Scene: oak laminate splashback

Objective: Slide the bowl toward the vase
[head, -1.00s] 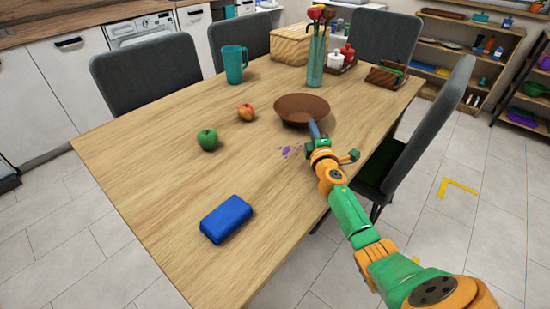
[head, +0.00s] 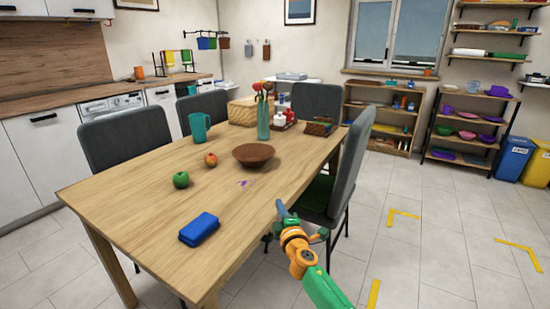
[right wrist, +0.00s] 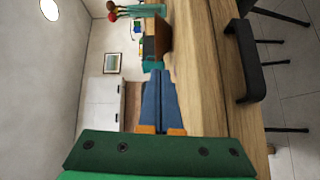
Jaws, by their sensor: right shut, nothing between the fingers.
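The brown bowl (head: 253,155) rests upright on the wooden table near its right edge. My left gripper is not in view.
A green apple (head: 181,180), a red-yellow apple (head: 211,160) and a teal mug (head: 200,127) stand left of the bowl. A blue box (head: 199,229) lies at the near end. A grey chair (head: 349,165) stands at the right edge. Table between box and bowl is mostly clear.

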